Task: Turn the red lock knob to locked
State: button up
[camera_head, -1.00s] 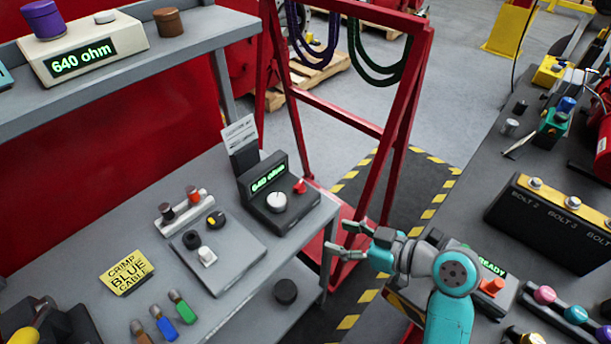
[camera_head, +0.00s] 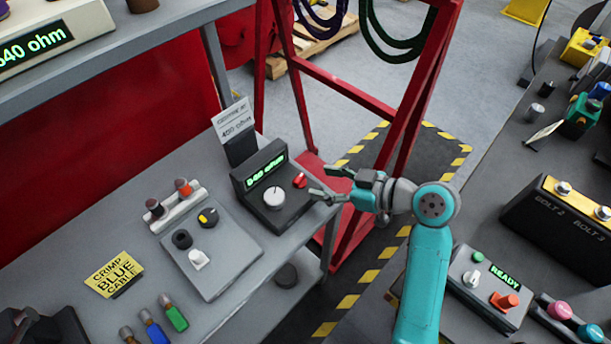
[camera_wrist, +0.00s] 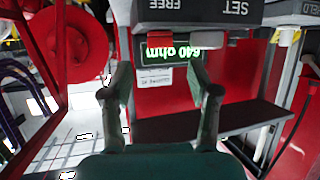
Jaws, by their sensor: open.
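The red lock knob (camera_head: 300,180) sits on the right side of the black meter box (camera_head: 262,223), right of a white dial (camera_head: 274,198). The box's green display (camera_head: 265,170) reads 640 ohm; it shows upside down in the wrist view (camera_wrist: 172,53). My gripper (camera_head: 322,183) is open and empty, its fingers pointing left toward the knob, just right of it. I cannot tell whether they touch. In the wrist view, upside-down FREE (camera_wrist: 162,4) and SET (camera_wrist: 236,8) labels show above my fingers. The knob's setting is too small to read.
A paper card (camera_head: 233,121) stands behind the box. A grey panel (camera_head: 205,260) with knobs lies left on the bench. A red frame (camera_head: 412,100) with hanging cables stands behind my arm. Another bench (camera_head: 515,165) with a READY box (camera_head: 487,290) is on the right.

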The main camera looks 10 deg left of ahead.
aim_at(300, 179)
jog(key=x, duration=0.6)
jog(key=shift+s, duration=0.1)
grip_shut()
